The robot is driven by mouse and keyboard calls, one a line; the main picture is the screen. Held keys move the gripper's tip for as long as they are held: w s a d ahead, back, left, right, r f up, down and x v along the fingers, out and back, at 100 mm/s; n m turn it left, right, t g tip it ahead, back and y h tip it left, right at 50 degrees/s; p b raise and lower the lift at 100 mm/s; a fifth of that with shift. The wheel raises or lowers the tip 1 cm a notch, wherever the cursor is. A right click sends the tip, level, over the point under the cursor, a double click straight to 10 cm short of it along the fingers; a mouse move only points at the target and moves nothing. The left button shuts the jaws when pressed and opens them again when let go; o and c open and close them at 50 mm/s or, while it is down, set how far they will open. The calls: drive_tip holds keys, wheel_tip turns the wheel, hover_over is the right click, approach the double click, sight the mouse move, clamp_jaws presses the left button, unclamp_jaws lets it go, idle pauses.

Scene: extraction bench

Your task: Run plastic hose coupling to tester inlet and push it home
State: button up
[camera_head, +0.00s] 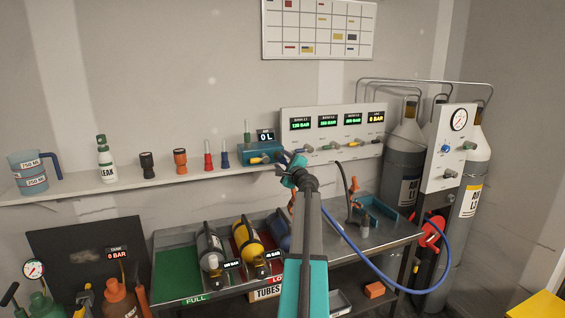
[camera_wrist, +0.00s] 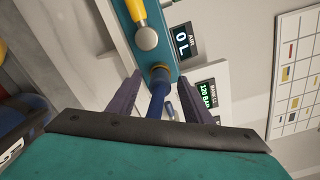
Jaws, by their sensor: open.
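The tester is a teal box (camera_head: 262,154) with a "0 L" display on the wall shelf. It also shows in the wrist view (camera_wrist: 157,52), with a round knob on a yellow handle and a brass-coloured inlet ring (camera_wrist: 159,73). The blue hose coupling (camera_wrist: 157,98) points at this ring, and its end meets it; how deep it sits I cannot tell. My gripper (camera_head: 290,166) is at the tester's right end. In the wrist view my gripper (camera_wrist: 160,84) is open, with one dark finger on each side of the coupling and gaps between. The blue hose (camera_head: 376,267) hangs in a loop towards the cylinders.
A white gauge panel (camera_head: 334,133) stands right of the tester. Bottles and fittings line the shelf (camera_head: 130,183) on the left. A metal bench (camera_head: 395,240) below holds several cylinders and a blue tray (camera_head: 377,213). Tall grey cylinders (camera_head: 404,150) stand at right.

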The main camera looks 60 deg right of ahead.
drive_tip(key=b+v, duration=0.3)
drive_tip(key=v, duration=1)
drive_tip(key=shift+s+a+b, duration=0.25)
drive_tip(key=shift+b, duration=0.05)
idle(0.8)
